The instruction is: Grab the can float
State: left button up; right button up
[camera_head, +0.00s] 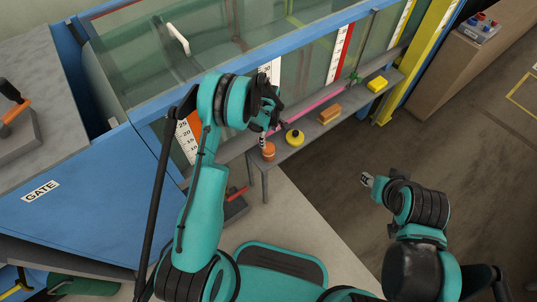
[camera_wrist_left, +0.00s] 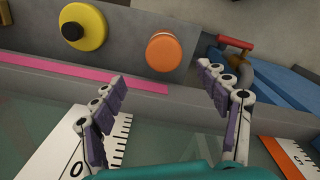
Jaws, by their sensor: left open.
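An orange can-shaped float (camera_head: 268,151) stands on the narrow grey shelf (camera_head: 292,147) along the flume's front. In the left wrist view the orange float (camera_wrist_left: 164,52) shows its round top, just beyond and roughly between my fingertips. My left gripper (camera_head: 264,137) is open and empty, close above the orange float; in its wrist view its fingers (camera_wrist_left: 161,78) are spread wide with nothing between them. My right gripper (camera_head: 367,180) is away from the shelf over the floor at the right; its fingers are too small to judge.
A yellow round float with a black knob (camera_head: 294,137) stands beside the orange one. A pink rod (camera_head: 310,104) lies along the shelf, with an orange block (camera_head: 329,113) and a yellow block (camera_head: 377,84) farther along. The flume's glass wall rises behind the shelf.

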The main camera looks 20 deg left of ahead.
aim_at(268, 147)
pick_arm(q)
notch_tip(268, 147, down, 4)
jog(key=shift+s+b, duration=0.1)
jog(key=shift+b, duration=0.45)
jog(key=f+b, duration=0.2)
jog(key=f, duration=0.3)
jog(key=shift+s+f+b, duration=0.15)
jog(key=shift+s+b, duration=0.05)
jog(key=shift+b, duration=0.2)
jog(key=shift+c, duration=0.6)
jog(key=c, duration=1.6)
